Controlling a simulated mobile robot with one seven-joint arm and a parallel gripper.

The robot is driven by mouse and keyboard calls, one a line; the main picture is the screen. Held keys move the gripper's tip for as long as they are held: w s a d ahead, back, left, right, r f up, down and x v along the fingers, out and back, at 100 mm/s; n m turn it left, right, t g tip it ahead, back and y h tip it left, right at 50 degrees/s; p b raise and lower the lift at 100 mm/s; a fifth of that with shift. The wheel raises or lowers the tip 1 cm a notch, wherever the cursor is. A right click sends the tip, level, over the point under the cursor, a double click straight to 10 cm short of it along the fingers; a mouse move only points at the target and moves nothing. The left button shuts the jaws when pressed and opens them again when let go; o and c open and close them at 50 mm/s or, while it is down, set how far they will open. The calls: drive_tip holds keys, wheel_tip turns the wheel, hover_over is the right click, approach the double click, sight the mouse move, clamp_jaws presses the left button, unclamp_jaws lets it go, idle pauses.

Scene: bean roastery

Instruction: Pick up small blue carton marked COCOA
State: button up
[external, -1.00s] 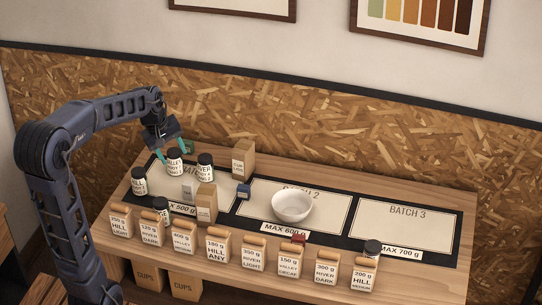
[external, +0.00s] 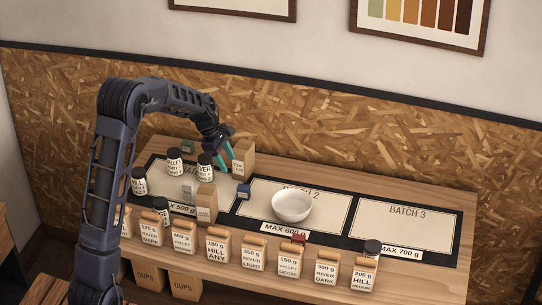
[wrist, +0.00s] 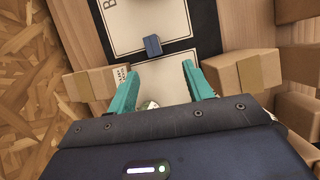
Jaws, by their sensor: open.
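A small blue carton (external: 243,191) stands on the dark border strip between the batch 1 and batch 2 panels. Its lettering is too small to read. It also shows in the wrist view (wrist: 152,45), ahead of my fingertips and roughly between them. My gripper (external: 227,167) is open and empty, with teal fingers pointing down.
A tall cardboard box (external: 243,160) stands just behind the carton. A shorter cardboard box (external: 206,203) is to its left front, and black-lidded jars (external: 205,168) stand further left. A white bowl (external: 292,206) sits to its right. Several labelled bags (external: 217,245) line the front.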

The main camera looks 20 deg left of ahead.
sight(243, 187)
drive_tip(key=shift+n, duration=0.5)
drive_tip(key=x, duration=0.4)
drive_tip(key=w+x, duration=0.1)
drive_tip(key=x, duration=0.9)
drive_tip(key=shift+w, duration=0.35)
drive_tip(key=c, duration=1.1)
drive_tip(key=shift+o, duration=0.2)
drive_tip(key=shift+r, duration=0.15)
